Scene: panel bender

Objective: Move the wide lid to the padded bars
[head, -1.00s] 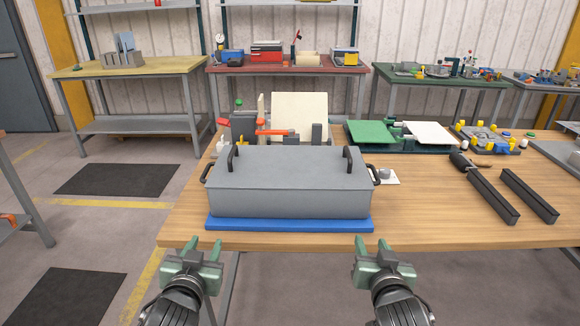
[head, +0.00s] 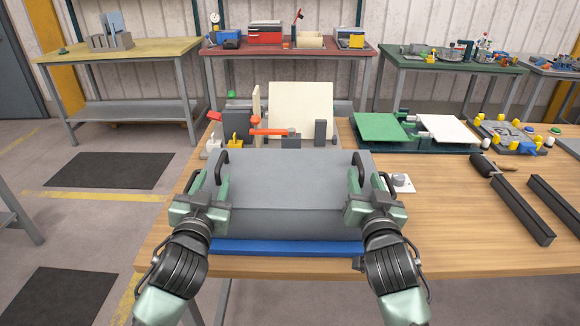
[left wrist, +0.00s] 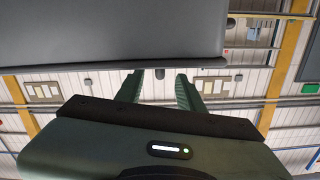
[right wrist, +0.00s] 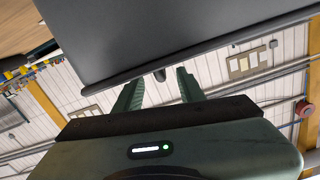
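The wide lid (head: 290,165) is grey and lies on a grey box (head: 290,220) on a blue mat (head: 287,247), with dark handles at its left and right. My left gripper (head: 209,182) is at the lid's left end, its fingers apart near the left handle (head: 221,156). My right gripper (head: 368,180) is at the right end near the right handle (head: 357,162). Both wrist views show spread fingers with a small dark handle part beyond the tips; contact cannot be told. The two dark padded bars (head: 512,208) (head: 556,202) lie parallel on the table's right side.
Behind the box stands a fixture with an orange clamp (head: 268,131) and cream panels (head: 300,110). A green and white plate fixture (head: 385,128) is behind right. A small white plate with a knob (head: 401,183) sits right of the box. Bare wood (head: 455,225) lies before the bars.

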